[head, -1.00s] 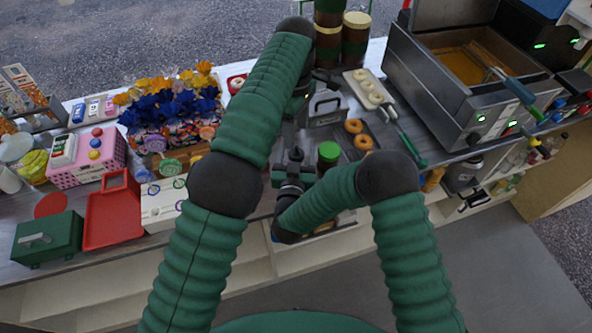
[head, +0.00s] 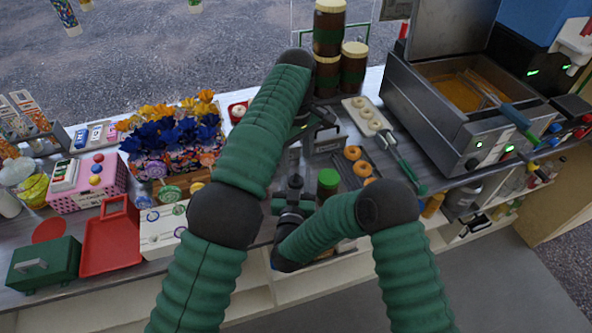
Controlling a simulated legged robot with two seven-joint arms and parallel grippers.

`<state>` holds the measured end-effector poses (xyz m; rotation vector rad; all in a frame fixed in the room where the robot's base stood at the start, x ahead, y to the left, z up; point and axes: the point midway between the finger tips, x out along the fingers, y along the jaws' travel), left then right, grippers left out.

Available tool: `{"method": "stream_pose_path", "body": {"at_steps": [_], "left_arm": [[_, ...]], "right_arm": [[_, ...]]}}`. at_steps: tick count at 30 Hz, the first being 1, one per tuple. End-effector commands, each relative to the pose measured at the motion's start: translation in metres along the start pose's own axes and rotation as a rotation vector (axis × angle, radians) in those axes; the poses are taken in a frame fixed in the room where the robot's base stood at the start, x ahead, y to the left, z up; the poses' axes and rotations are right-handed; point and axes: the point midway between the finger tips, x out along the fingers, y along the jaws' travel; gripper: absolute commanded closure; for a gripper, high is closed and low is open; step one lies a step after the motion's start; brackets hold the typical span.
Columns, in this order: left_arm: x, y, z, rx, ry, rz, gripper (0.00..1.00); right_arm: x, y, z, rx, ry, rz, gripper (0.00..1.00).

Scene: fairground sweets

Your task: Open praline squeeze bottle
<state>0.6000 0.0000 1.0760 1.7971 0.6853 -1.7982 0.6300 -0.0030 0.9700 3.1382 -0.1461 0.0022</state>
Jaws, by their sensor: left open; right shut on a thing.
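A bottle with a bright green cap (head: 328,177) stands upright near the middle of the counter. It looks like the praline squeeze bottle; its lower body is mostly hidden by my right arm. My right gripper (head: 310,204) is low beside it, on its left, and is shut on it as far as I can see; the fingertips are hard to make out. My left gripper (head: 321,122) is open and empty, beyond and above the green cap, apart from it. My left forearm covers part of the counter to the left.
Donuts (head: 353,153) lie on a dark rack behind the bottle, with a green-handled tool (head: 408,170) to the right. Brown jars (head: 353,68) stand at the back. A fryer (head: 455,100) fills the right.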

Motion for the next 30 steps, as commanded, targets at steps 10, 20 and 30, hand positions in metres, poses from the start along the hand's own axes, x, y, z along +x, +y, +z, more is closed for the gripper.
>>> {"method": "stream_pose_path", "body": {"at_steps": [10,20,30], "left_arm": [[0.000,0.000,0.000,1.116,-0.001,-0.001,0.44],[0.000,0.000,0.000,2.103,-0.001,0.000,0.44],[0.015,0.000,0.000,2.382,-0.005,0.001,0.44]], "right_arm": [[-0.001,0.000,0.002,-0.001,-0.005,0.000,1.00],[-0.001,0.000,0.003,-0.001,-0.006,-0.001,1.00],[-0.001,0.000,0.003,-0.002,-0.007,-0.001,1.00]]}}
